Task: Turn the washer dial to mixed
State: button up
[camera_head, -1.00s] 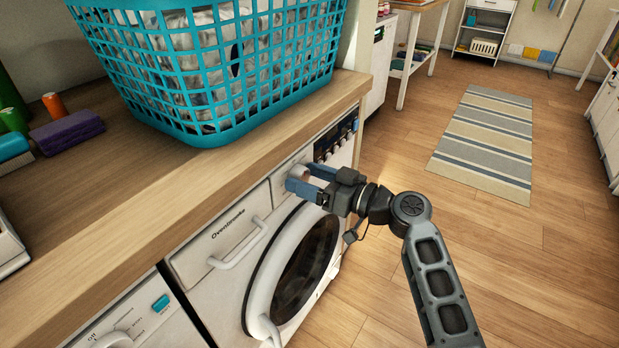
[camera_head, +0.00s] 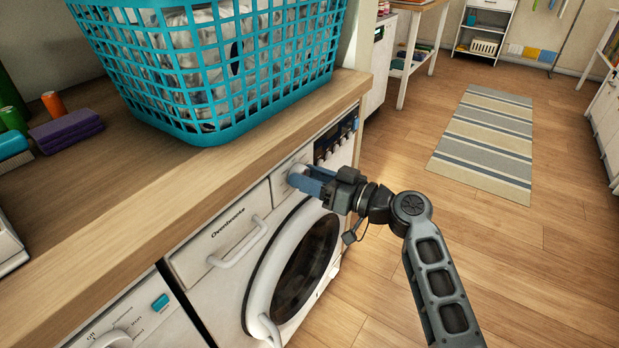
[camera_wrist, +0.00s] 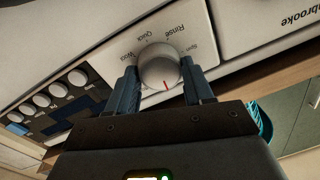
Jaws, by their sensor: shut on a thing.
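The washer dial (camera_wrist: 160,66) is a round light-grey knob with a red pointer mark on the washer's front panel. In the wrist view the red mark points down toward my gripper. "Rinse", "Quick" and "Wool" read upside down around the dial; I cannot see "mixed". My gripper (camera_wrist: 161,84) has its two blue fingers on either side of the dial, shut on it. In the head view my gripper (camera_head: 308,180) reaches in from the right and mostly covers the dial. The white washer (camera_head: 235,290) has a round door below.
A wooden counter (camera_head: 110,215) overhangs the washer, with a teal laundry basket (camera_head: 222,118) on it. A drawer handle (camera_head: 240,243) sticks out left of the dial. A dark display and buttons (camera_wrist: 68,103) lie beside the dial.

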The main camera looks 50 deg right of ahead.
jog(key=shift+f+m+t+h+p, duration=0.15)
jog(key=shift+m+p, duration=0.3)
jog(key=shift+m, duration=2.5)
jog(key=shift+f+m+t+h+p, duration=0.1)
jog(key=shift+m+h+p, duration=0.25)
jog(key=shift+m, duration=2.55)
jog(key=shift+f+m+t+h+p, duration=0.15)
jog(key=shift+m+p, duration=0.35)
jog(key=shift+m, duration=2.45)
jog(key=o, duration=1)
jog(key=shift+r, duration=0.1)
jog(key=shift+o, duration=0.2)
jog(key=s, duration=0.7)
jog(key=shift+s+d+f+b, duration=0.15)
jog(key=shift+s+f+b, duration=0.15)
jog(key=shift+s+b, duration=0.1)
